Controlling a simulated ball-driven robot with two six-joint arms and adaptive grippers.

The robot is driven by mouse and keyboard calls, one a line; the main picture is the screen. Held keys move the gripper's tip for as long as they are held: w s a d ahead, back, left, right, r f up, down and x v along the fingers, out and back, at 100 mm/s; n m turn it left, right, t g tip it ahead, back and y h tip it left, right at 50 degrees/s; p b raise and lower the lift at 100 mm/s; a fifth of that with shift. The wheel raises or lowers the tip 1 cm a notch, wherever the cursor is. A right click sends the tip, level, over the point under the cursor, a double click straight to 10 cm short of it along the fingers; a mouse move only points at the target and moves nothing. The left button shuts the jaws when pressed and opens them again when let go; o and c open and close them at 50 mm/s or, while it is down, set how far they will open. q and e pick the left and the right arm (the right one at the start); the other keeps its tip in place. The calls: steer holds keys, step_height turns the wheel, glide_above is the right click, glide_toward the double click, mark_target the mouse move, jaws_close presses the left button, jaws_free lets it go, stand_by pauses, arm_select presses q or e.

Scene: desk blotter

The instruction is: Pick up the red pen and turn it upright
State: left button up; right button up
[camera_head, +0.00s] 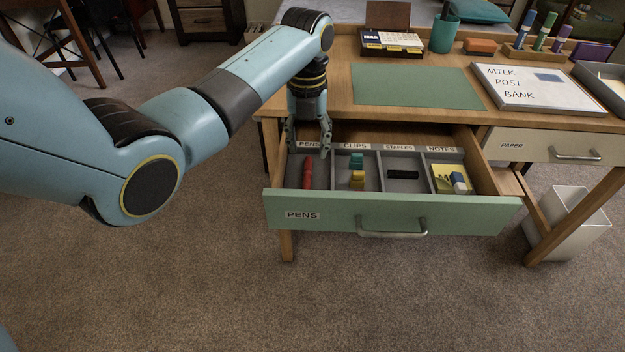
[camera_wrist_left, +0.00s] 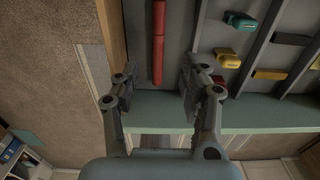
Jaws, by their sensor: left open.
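The red pen (camera_head: 308,172) lies flat in the leftmost compartment, labelled PENS, of the open desk drawer (camera_head: 390,214). In the left wrist view the red pen (camera_wrist_left: 158,42) runs away from the drawer front, in line with the gap between the fingers. My left gripper (camera_head: 308,150) points down above the back of the PENS compartment. It is open and empty, and its fingers (camera_wrist_left: 152,98) are apart with the pen beyond them. My right gripper is in neither view.
The desktop carries a green blotter (camera_head: 418,87), a whiteboard (camera_head: 538,87) and a teal cup (camera_head: 444,34).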

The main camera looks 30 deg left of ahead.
mark_target(307, 175)
arm_select(q)
step_height(307, 175, down, 3)
steer(key=shift+r+b, duration=0.1)
steer(key=shift+b, duration=0.2)
steer(key=shift+f, duration=0.3)
steer(key=f, duration=0.1)
steer(key=f+b, duration=0.1)
steer(key=f, duration=0.2)
steer(key=shift+s+f+b, duration=0.3)
steer(key=shift+f+b, duration=0.05)
steer(key=shift+f, duration=0.2)
steer(key=shift+c, duration=1.5)
steer(key=c, duration=0.4)
jaws_close()
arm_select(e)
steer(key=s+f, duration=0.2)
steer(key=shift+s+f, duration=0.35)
